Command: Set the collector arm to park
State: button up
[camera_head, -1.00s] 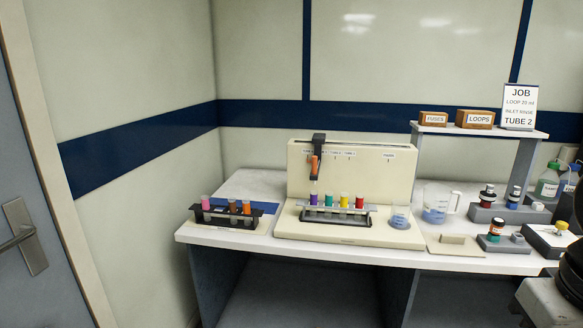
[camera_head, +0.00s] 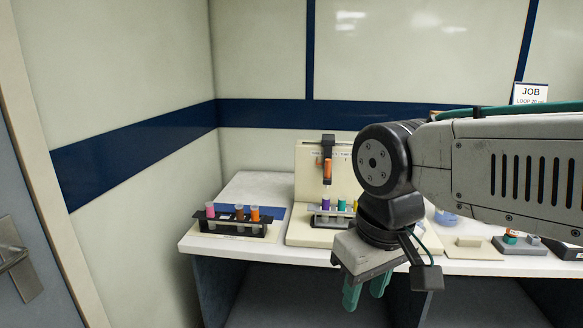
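The collector arm (camera_head: 328,167), dark with an orange part, hangs on the cream collector panel (camera_head: 306,170) near the panel's left end. It stands above the purple-topped tube (camera_head: 326,202) in the collector's rack. My gripper (camera_head: 365,292) points down in front of the bench's front edge, right of and lower than the collector arm, and apart from it. Its two green fingers show a gap, with nothing seen between them. My arm hides the right part of the panel, including where the label at the right end stood, and most of the rack's right side.
A small black rack (camera_head: 239,222) with pink- and orange-topped tubes stands left of the collector. The white bench (camera_head: 220,247) has some bare room at its left. A job card (camera_head: 530,93) shows behind my arm. Several small items stand at the bench's right.

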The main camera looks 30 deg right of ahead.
aim_at(328, 140)
jog(key=z, duration=0.2)
jog(key=i, duration=0.9)
jog(key=z, duration=0.55)
